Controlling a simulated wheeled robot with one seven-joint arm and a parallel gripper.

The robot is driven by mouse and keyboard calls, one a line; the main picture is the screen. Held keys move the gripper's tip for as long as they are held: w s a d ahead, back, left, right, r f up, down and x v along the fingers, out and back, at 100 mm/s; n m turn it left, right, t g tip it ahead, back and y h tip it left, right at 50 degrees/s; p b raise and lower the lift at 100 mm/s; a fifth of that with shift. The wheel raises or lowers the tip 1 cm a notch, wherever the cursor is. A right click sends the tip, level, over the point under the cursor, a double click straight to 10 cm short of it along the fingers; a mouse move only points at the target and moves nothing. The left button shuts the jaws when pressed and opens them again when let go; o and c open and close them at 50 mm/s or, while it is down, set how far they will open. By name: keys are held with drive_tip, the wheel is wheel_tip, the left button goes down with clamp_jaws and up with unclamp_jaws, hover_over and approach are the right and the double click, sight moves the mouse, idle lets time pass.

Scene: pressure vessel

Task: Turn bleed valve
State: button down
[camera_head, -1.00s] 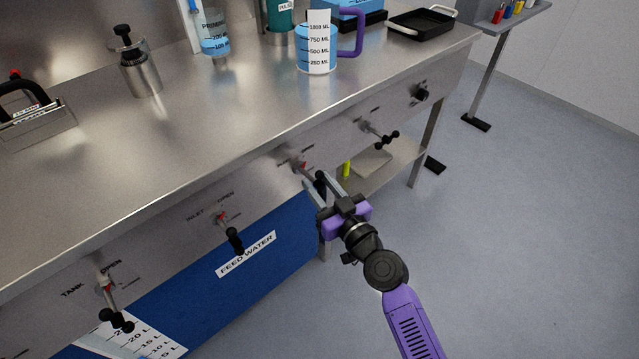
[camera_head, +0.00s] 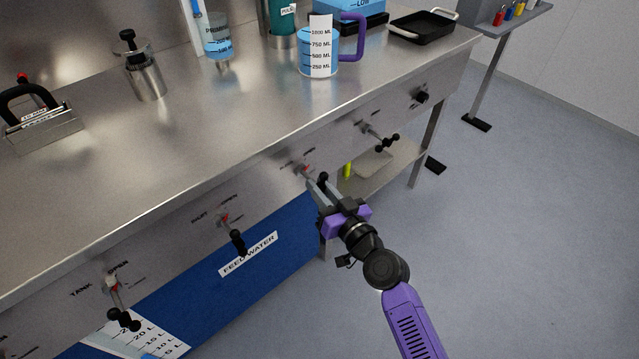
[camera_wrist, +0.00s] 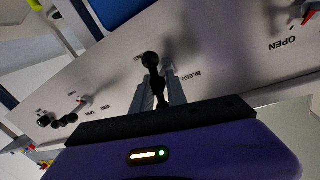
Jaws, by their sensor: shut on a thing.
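The bleed valve (camera_head: 304,168) is on the front panel of the steel bench, with a red part at its base and a dark knobbed handle. My gripper (camera_head: 318,185) is at this handle, and its fingers are shut on it. In the wrist view the black ball knob (camera_wrist: 151,60) of the handle shows between my two grey fingers (camera_wrist: 158,92), with the word BLEED on the panel beside it. The fingers hide part of the handle's stem.
The inlet valve (camera_head: 232,232) and the tank valve (camera_head: 118,300) are on the panel to the left. Another valve (camera_head: 378,135) and a black knob (camera_head: 420,96) are to the right. A measuring jug (camera_head: 318,55) stands on the bench top.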

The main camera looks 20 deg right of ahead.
drive_tip(key=m+p, duration=0.1)
drive_tip(key=d+m+p, duration=0.1)
drive_tip(key=m, duration=0.1)
drive_tip(key=shift+m+g, duration=0.3)
drive_tip(key=m+p, duration=0.1)
drive_tip(key=m, duration=0.2)
drive_tip(key=shift+g+y, duration=0.3)
drive_tip(key=m, duration=0.1)
drive_tip(key=m+p, duration=0.1)
drive_tip(key=m+y, duration=0.1)
drive_tip(key=shift+f+m+g, duration=0.25)
drive_tip(key=shift+m+g, duration=0.05)
drive_tip(key=shift+m, duration=0.1)
drive_tip(key=shift+s+f+m+y+p, duration=0.1)
drive_tip(key=shift+m+y+p, duration=0.35)
drive_tip(key=shift+m, duration=0.75)
drive_tip(key=shift+f, duration=0.1)
drive_tip(key=c, duration=1.5)
unclamp_jaws()
drive_tip(key=shift+o, duration=0.2)
drive_tip(key=shift+a, duration=0.1)
drive_tip(key=shift+a+r, duration=0.1)
drive_tip(key=shift+r, duration=0.15)
drive_tip(key=v, duration=0.7)
drive_tip(key=shift+s+g, duration=0.3)
